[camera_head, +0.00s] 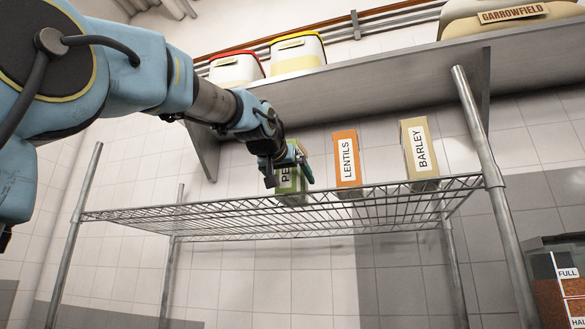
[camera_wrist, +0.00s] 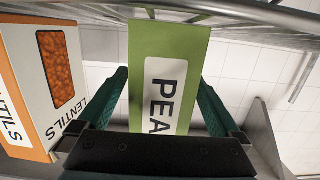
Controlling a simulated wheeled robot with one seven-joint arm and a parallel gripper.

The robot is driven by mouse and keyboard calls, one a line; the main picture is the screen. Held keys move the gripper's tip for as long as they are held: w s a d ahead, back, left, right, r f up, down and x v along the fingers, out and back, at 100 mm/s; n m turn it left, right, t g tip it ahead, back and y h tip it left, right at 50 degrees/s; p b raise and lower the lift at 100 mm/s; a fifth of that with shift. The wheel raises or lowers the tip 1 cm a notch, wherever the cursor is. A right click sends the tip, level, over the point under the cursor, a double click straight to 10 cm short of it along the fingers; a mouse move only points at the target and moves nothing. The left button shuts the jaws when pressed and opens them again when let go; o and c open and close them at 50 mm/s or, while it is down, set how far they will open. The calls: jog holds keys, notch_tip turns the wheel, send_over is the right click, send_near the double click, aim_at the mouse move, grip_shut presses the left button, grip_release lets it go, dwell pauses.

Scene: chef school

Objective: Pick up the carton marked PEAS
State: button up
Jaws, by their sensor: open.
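The green carton marked PEAS (camera_head: 285,185) stands on the wire rack at the left of the row, its label partly hidden behind my gripper. In the wrist view the green PEAS carton (camera_wrist: 169,60) fills the middle, its white label cut off below by the gripper body. My gripper (camera_head: 290,172) is in front of the carton. In the wrist view my open gripper (camera_wrist: 165,95) has one finger at each side of the carton, with a small visible gap on the right.
An orange LENTILS carton (camera_head: 346,160) stands just right of the PEAS carton; it shows close to the left finger in the wrist view (camera_wrist: 75,28). A BARLEY carton (camera_head: 418,150) stands farther right. The wire rack (camera_head: 225,215) has uprights, and a grey shelf (camera_head: 380,88) hangs above.

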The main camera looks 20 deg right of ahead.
jog(key=shift+w+d, duration=0.2)
jog(key=shift+c, duration=0.4)
grip_shut()
dwell(0.3)
